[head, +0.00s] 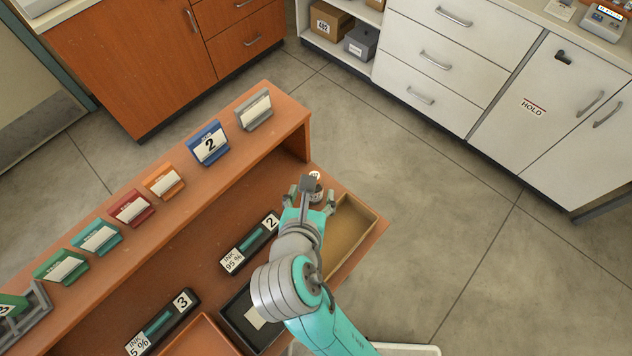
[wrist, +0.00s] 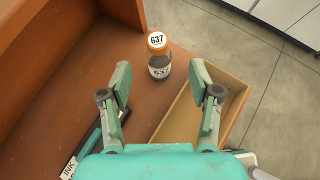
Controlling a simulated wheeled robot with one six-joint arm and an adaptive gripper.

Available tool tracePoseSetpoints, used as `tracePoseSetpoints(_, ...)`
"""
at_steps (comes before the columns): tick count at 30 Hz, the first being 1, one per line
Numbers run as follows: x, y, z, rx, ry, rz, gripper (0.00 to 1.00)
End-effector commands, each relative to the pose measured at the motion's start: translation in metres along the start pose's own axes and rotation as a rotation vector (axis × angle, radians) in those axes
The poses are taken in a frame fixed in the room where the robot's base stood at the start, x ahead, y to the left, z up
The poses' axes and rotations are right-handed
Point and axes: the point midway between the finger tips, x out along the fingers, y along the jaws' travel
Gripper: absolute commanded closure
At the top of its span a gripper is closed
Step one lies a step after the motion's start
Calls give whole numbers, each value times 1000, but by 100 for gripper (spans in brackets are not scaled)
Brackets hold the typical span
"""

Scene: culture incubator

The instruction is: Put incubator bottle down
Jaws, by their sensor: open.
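The incubator bottle (wrist: 159,64) stands upright on the brown desk surface in the wrist view. It has an orange cap labelled 637 and a white label. In the head view the bottle (head: 315,189) is partly hidden by my gripper. My gripper (wrist: 159,84) is open, with one teal finger on each side, and the bottle is just beyond the fingertips and between their lines. In the head view my gripper (head: 311,195) is over the desk's right end. No contact with the bottle is visible.
An open tan tray (head: 347,232) lies right of the bottle, near the desk edge. An ink holder marked 2 (head: 250,243) is to the left, and a black tray (head: 243,318) is nearer. A raised shelf (head: 232,118) with several coloured card stands runs behind.

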Motion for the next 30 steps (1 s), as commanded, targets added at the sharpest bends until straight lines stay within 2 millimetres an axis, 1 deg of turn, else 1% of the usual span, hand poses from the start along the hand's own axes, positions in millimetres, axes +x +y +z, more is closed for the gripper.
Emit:
tracePoseSetpoints(1, 8, 0, 0, 1, -1, -3, 37)
tracePoseSetpoints(3, 16, 0, 0, 1, 0, -2, 37)
tracePoseSetpoints(11, 33, 0, 1, 1, -1, -1, 37)
tracePoseSetpoints(15, 54, 2, 2, 1, 0, -2, 37)
tracePoseSetpoints(19, 69, 2, 2, 0, 0, -1, 37)
tracePoseSetpoints(23, 76, 2, 2, 0, -1, 0, 37)
tracePoseSetpoints(29, 77, 3, 2, 0, -1, 1, 37)
tracePoseSetpoints(30, 77, 3, 2, 0, -1, 1, 42)
